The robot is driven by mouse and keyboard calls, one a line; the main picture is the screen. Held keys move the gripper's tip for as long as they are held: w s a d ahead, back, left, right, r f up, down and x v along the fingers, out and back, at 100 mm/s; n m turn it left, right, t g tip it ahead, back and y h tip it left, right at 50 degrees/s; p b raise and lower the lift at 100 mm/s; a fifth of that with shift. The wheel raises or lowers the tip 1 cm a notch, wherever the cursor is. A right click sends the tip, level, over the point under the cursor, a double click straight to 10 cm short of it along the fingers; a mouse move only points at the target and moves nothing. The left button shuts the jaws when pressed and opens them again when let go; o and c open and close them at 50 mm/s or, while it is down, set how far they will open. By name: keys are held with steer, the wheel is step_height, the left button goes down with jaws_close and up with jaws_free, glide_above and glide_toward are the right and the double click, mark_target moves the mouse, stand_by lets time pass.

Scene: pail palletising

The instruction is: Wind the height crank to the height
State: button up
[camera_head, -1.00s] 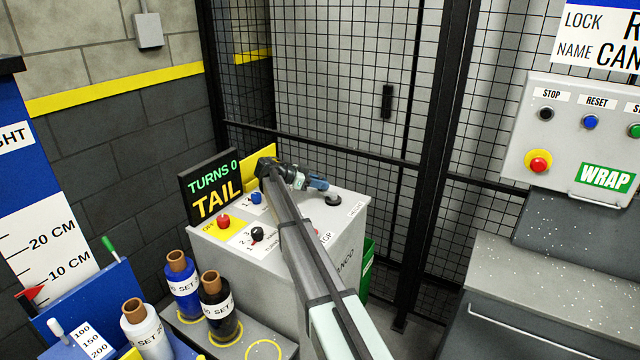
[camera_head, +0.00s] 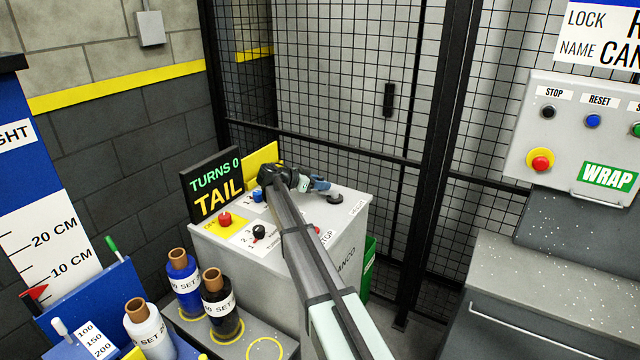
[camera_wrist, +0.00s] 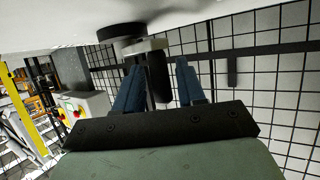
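The height crank (camera_head: 335,198) is a dark round hub on top of the grey console, beside the HEIGHT label. In the wrist view its dark hub (camera_wrist: 121,32) carries a grey arm and a black handle (camera_wrist: 158,82). My gripper (camera_head: 320,184) is just left of the crank in the head view. In the wrist view my gripper (camera_wrist: 160,74) has its two blue fingers apart, with the black handle showing between them, nearer the left finger. A gap shows at the right finger. Whether the left finger touches the handle I cannot tell.
The console also holds a red knob (camera_head: 225,219), a blue knob (camera_head: 258,195), a black knob (camera_head: 259,231) and a display (camera_head: 213,186) reading TURNS 0, TAIL. A mesh fence (camera_head: 340,90) stands behind. Film rolls (camera_head: 184,284) stand front left; the wrap panel (camera_head: 580,140) is at right.

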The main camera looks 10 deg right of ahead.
steer(key=shift+o, duration=0.4)
steer(key=shift+a, duration=0.1)
steer(key=v, duration=1.3)
steer(key=shift+a+r, duration=0.25)
steer(key=shift+c, duration=0.3)
